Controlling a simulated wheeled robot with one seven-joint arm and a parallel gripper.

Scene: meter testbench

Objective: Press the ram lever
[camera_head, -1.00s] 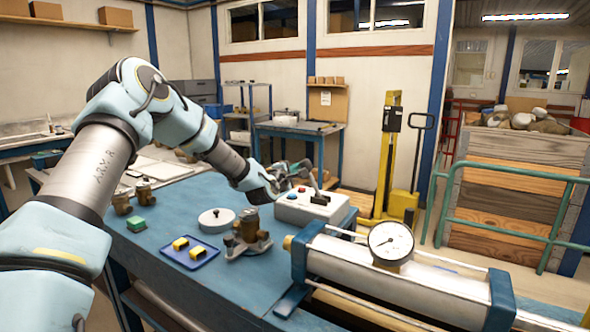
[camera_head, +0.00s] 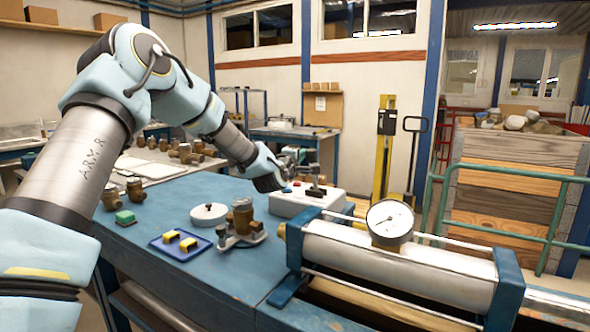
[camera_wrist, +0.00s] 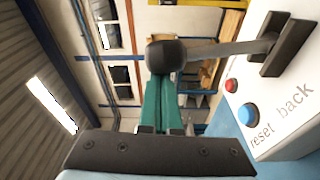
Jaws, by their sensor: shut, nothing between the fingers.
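The ram lever is a grey rod with a black knob (camera_wrist: 167,55) in the wrist view, rising from a dark slotted base (camera_wrist: 287,36) on a white control box (camera_wrist: 290,95). In the head view the box (camera_head: 290,204) stands on the blue bench, with the lever (camera_head: 316,182) small and dark on top. My gripper (camera_wrist: 160,88) has its green fingers together and empty. The knob overlaps the fingertips in the wrist view; I cannot tell whether they touch. In the head view my gripper (camera_head: 296,157) is above the box's back left side, partly hidden by my wrist.
The box has a red button (camera_wrist: 231,85) and a blue button (camera_wrist: 247,114). A large cylinder with a round gauge (camera_head: 390,222) lies at the bench's right. A brass meter body (camera_head: 243,218), a white round lid (camera_head: 208,214) and a blue tray (camera_head: 165,253) are nearer.

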